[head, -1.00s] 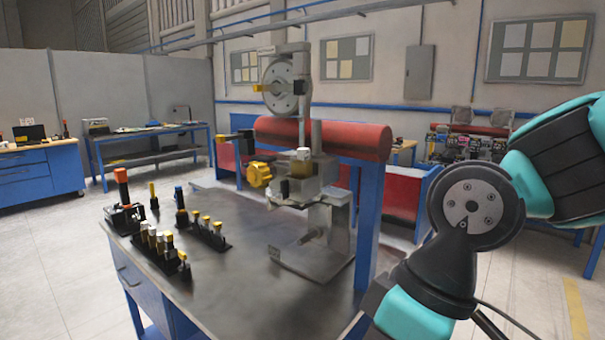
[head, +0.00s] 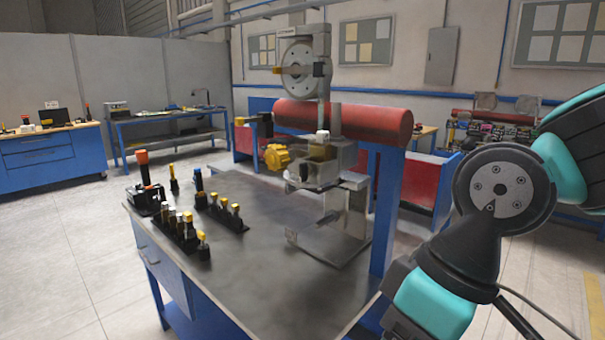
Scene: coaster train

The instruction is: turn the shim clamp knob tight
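A yellow lobed knob (head: 277,157) sticks out on the left side of the grey fixture (head: 325,165) at the back of the workbench. It looks like the clamp knob, but I cannot tell for certain or see how tight it is. A smaller yellow-ended black part (head: 240,121) sits above and left of it, and another small yellow piece (head: 277,70) is by the round grey disc. My gripper is not in view; only my black and teal arm links show at the right, apart from the fixture.
The workbench (head: 262,262) holds several upright tools in black racks (head: 185,243) at its left. A red cylinder (head: 380,122) on blue supports (head: 390,205) lies behind the fixture. The bench's front middle is clear. Open floor (head: 70,265) lies to the left.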

